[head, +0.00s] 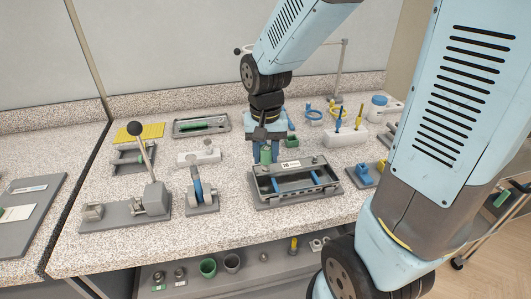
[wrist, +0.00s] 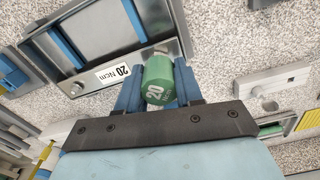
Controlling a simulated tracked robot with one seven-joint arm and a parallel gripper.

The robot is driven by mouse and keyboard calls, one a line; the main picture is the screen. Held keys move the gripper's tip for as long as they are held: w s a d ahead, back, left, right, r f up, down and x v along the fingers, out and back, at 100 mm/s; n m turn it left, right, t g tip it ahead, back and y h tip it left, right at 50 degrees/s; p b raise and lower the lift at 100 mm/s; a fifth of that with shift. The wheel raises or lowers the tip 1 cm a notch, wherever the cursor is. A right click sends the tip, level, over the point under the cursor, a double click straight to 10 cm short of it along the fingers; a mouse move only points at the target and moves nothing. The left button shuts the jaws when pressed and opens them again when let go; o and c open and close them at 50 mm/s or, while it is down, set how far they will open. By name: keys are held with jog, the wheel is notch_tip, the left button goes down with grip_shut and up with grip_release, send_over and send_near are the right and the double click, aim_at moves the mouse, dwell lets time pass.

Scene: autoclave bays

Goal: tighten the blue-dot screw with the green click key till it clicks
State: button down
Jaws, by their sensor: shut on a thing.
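My gripper (head: 266,150) is shut on the green click key (wrist: 158,84), which is marked 20. Its blue fingers sit on either side of the key in the wrist view. The key also shows in the head view (head: 265,156), just behind a grey open frame (head: 262,200) with blue bars. I cannot make out the blue-dot screw in either view.
A lever press (head: 150,195) and a small clamp stand (head: 202,192) stand left of the frame. A pale block (head: 345,137) with blue and yellow tools stands to the right. A grey tray (head: 201,124) lies behind. Bare speckled counter shows at the front.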

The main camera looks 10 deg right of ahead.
jog(key=shift+m, duration=1.7)
jog(key=shift+m, duration=0.3)
jog(key=m, duration=0.2)
jog(key=shift+m, duration=0.4)
jog(key=shift+d+m, duration=0.1)
jog(key=shift+m, duration=1.6)
